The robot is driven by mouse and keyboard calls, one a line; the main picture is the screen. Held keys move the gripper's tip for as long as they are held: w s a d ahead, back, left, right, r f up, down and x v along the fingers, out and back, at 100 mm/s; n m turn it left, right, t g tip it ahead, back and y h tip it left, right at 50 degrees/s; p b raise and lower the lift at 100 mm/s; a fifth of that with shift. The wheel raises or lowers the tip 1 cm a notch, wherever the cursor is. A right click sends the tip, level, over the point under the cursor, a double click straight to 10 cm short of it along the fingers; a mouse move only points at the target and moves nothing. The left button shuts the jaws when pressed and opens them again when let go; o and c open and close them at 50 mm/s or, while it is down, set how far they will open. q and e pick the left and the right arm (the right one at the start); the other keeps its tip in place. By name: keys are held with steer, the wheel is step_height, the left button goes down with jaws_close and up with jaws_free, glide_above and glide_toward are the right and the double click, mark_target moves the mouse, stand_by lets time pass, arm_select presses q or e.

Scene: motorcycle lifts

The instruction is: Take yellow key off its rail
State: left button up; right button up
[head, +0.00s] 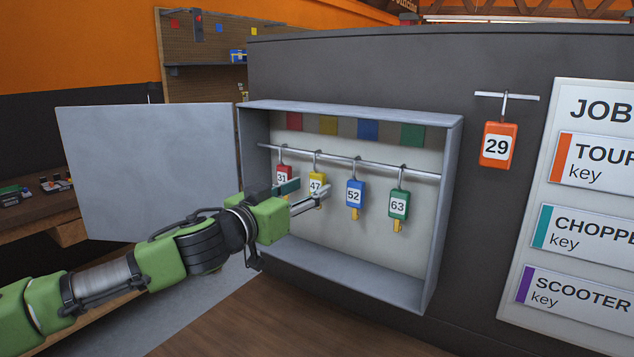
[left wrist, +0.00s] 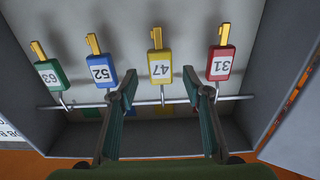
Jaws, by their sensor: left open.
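The yellow key (head: 317,179), with tag number 47, hangs by its hook from the rail (head: 430,175) inside the open grey cabinet. It also shows in the left wrist view (left wrist: 160,66), which sees the cabinet upside down. My left gripper (head: 309,191) is open in front of the key and partly covers its tag in the head view. In the left wrist view my left gripper (left wrist: 161,96) has one finger on each side of the yellow key's hook line, with nothing held. My right gripper is out of view.
A red key 31 (head: 283,174) hangs left of the yellow one. A blue key 52 (head: 355,192) and a green key 63 (head: 399,203) hang to its right. The cabinet door (head: 150,165) stands open at left. An orange tag 29 (head: 497,146) hangs outside.

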mark_target(315, 185)
arm_select(q)
steer(key=p+x, duration=0.1)
steer(key=x, duration=0.2)
steer(key=shift+w+d+f, duration=0.1)
steer(key=shift+w+d, duration=0.1)
steer(key=shift+w, duration=0.15)
steer(key=shift+w+d+f, duration=0.1)
steer(key=shift+w+d, duration=0.1)
steer(key=shift+w, duration=0.1)
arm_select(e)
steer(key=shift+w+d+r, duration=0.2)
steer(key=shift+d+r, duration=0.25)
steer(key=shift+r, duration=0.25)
arm_select(q)
steer(key=shift+a, duration=0.1)
steer(key=c, duration=1.1)
steer(key=shift+o, duration=0.2)
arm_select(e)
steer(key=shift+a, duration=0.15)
